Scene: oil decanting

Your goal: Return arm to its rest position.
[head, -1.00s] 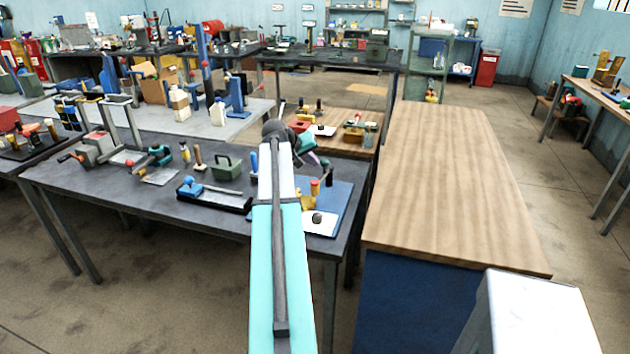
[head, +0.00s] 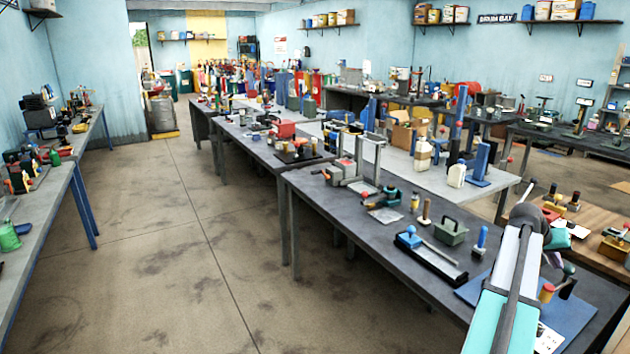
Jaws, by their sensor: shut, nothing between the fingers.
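My arm reaches in from the lower right of the head view, its white and teal link rising to a grey joint. Beyond the joint it folds down to the right. My gripper (head: 567,288) is small and dark at its end, partly hidden behind the link, shut and empty. It hangs above the near right end of the dark workbench (head: 330,215), over a blue mat (head: 578,312). A yellow and red item (head: 547,292) stands close beside it in the picture; I cannot tell whether they touch.
On the dark bench are a black tray with a blue-knobbed tool (head: 430,258), a green box (head: 451,231) and a clamp-like stand (head: 358,170). A wooden-topped bench (head: 590,215) lies to the right. Another bench (head: 55,200) runs along the left. The floor (head: 170,240) between is clear.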

